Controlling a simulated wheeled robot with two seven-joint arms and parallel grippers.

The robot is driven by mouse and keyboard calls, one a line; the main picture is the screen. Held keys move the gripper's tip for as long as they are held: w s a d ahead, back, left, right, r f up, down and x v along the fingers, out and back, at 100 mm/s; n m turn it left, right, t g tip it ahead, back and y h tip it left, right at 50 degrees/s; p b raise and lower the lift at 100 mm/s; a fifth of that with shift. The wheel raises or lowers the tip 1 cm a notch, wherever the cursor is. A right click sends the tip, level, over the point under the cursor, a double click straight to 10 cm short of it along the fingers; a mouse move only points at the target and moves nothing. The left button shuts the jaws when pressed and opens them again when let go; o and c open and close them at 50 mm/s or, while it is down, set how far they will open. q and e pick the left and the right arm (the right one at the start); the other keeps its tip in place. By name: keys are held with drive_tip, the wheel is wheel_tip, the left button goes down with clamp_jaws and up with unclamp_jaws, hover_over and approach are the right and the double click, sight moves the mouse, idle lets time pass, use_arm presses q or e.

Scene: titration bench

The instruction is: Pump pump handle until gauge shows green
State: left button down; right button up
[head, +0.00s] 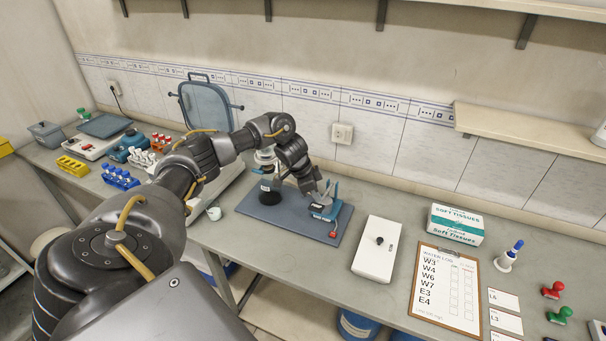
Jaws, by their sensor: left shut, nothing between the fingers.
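My left arm reaches across the bench from the left. Its gripper (316,190) is over a blue-grey mat (258,215), shut with nothing held. Just below it is a small blue device (325,211) with a pale label and a red end, perhaps the pump. I cannot tell whether the gripper touches it. A black rounded piece (270,197) stands on the mat to the left, partly behind my arm. I cannot make out the pump handle or a gauge reading. My right gripper is not in view.
Right of the mat are a white box with a black knob (377,256), a clipboard (446,300), a tissue box (456,224) and stamps (552,291). Racks and bottles crowd the left bench.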

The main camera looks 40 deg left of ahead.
use_arm(q)
drive_tip(key=shift+r, duration=2.45)
